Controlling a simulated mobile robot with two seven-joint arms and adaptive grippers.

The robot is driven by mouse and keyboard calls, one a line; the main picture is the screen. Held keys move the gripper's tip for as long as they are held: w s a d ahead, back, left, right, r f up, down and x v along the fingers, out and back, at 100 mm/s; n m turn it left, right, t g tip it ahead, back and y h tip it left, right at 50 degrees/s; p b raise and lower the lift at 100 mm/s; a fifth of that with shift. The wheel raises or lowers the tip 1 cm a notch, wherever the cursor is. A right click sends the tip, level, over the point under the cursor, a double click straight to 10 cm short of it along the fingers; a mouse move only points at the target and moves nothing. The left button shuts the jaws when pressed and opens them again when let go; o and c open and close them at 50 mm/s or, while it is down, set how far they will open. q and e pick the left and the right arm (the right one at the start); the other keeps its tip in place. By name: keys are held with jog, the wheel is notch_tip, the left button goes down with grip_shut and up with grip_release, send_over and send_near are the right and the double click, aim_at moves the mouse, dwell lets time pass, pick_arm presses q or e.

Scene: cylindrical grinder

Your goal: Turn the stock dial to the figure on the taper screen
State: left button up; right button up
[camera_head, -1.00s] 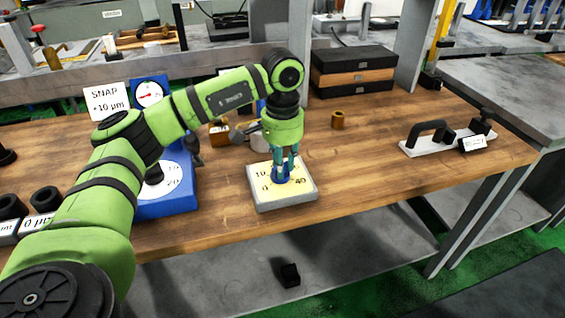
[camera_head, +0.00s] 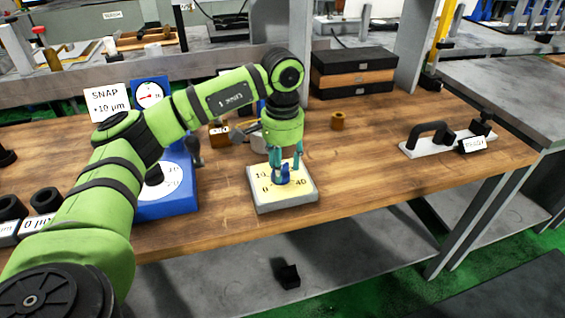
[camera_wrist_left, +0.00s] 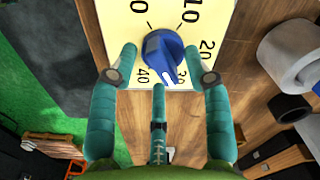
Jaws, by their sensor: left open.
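The stock dial is a blue knob (camera_head: 285,174) on a cream-faced box (camera_head: 262,204) near the table's front edge. In the left wrist view the knob (camera_wrist_left: 163,52) is ringed by figures from 0 to 40. Its white pointer mark lies between 30 and 40, nearer 30. My left gripper (camera_head: 286,158) points down over the dial. In the left wrist view its fingers (camera_wrist_left: 166,70) are spread open on either side of the knob, apart from it. I cannot make out a screen marked taper. My right gripper is not in view.
A card reading SNAP +10 µm (camera_head: 106,103) stands beside a blue gauge (camera_head: 150,92). A larger blue dial box (camera_head: 168,208) is left of the stock dial. A brass ring (camera_head: 338,120) and a black-handled tool (camera_head: 432,135) stand right.

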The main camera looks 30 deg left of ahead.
aim_at(283, 166)
pick_arm(q)
notch_tip(283, 166, up, 12)
dwell(0.4)
dwell(0.5)
